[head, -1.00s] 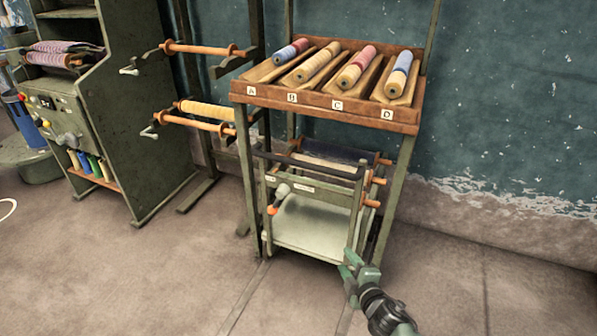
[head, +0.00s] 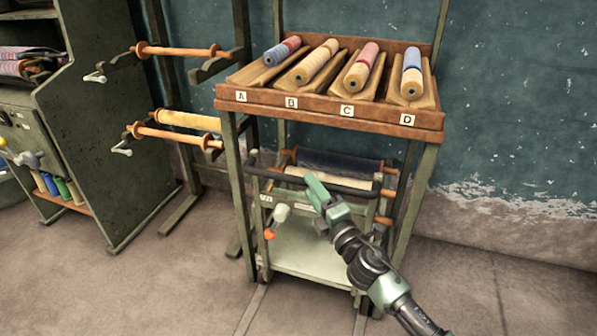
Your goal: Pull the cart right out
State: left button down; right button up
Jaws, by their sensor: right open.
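The cart (head: 318,238) stands under the rack, between the rack's legs, with a pale lower shelf and rolls of dark and cream cloth on top. Its dark handle bar (head: 347,186) runs across the front. My right gripper (head: 316,192) is open, with its fingertips at the front of the cart close to the handle bar. I cannot tell whether it touches the bar. The gripper and arm hide part of the cart's right front. My left gripper is not in view.
The rack (head: 325,117) above holds several rolls in slots marked A to D. Floor rails (head: 251,309) run forward from the cart, and the floor in front is clear. A green cabinet (head: 105,130) and a stand with orange rollers (head: 180,50) are at left.

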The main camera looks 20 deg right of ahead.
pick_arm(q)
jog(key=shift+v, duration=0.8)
pick_arm(e)
jog(key=x, duration=0.6)
grip_shut()
dwell(0.5)
